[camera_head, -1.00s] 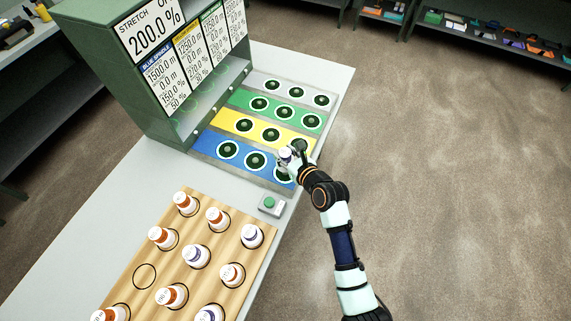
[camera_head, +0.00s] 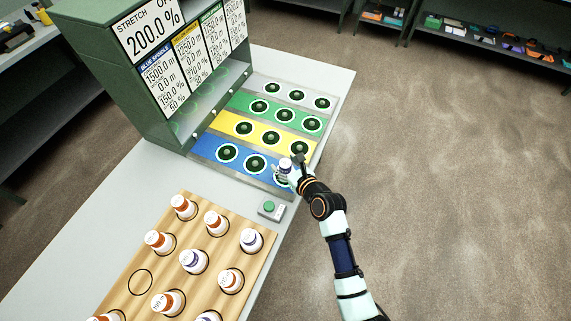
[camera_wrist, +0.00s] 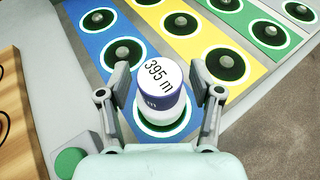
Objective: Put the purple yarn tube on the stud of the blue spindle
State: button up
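The purple yarn tube (camera_head: 285,168), with a white top marked "395 m" and a purple band, stands over the nearest of the three round seats on the blue spindle strip (camera_head: 240,168). In the wrist view the tube (camera_wrist: 163,88) is upright, with its white base inside the white ring of that seat; its stud is hidden under the tube. My gripper (camera_wrist: 160,78) has a finger on each side of the tube. A gap shows at the left finger, so it looks open around the tube. The other two blue studs are bare.
Yellow (camera_head: 229,125), green and grey strips with bare studs lie beyond. A green-button box (camera_head: 270,208) is close by. A wooden board (camera_head: 213,256) holds several white-topped tubes and one empty ring. A green display cabinet (camera_head: 166,120) stands at the back left.

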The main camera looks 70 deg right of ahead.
jog(key=shift+r, duration=0.1)
jog(key=shift+s+a+r, duration=0.1)
jog(key=shift+s+r, duration=0.05)
jog(key=shift+r, duration=0.05)
jog(key=p+v, duration=0.2)
jog(key=v, duration=0.9)
jog(key=shift+s+a+p, duration=0.25)
jog(key=shift+p, duration=0.05)
